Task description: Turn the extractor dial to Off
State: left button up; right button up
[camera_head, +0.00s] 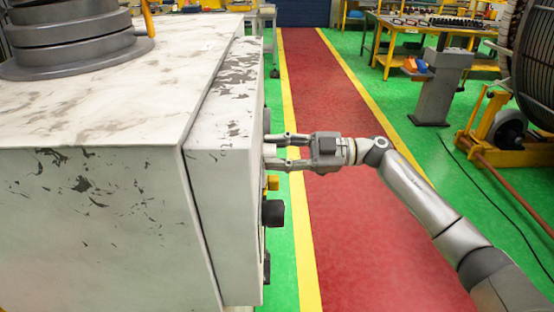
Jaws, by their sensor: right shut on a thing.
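The extractor box is a scuffed off-white metal cabinet (90,220) filling the left of the view. Its control face is turned to the right and is seen almost edge-on. My right gripper (270,151) reaches in from the right with its fingertips at the upper part of that face. It is shut on a small dial there, mostly hidden between the fingers. The dial's pointer and markings cannot be seen from here. My left gripper is not in view.
A black knob (273,212) and a small yellow part (272,183) stick out below the gripper. A red walkway (350,230) with yellow edges runs alongside, clear. A grey pedestal (440,88), yellow workbench (400,29) and winding machine (510,130) stand to the right.

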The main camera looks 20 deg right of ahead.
jog(key=shift+n+b, duration=4.65)
jog(key=shift+n, duration=1.05)
jog(key=o, duration=1)
jog(key=shift+r, duration=0.1)
jog(key=shift+d, duration=0.1)
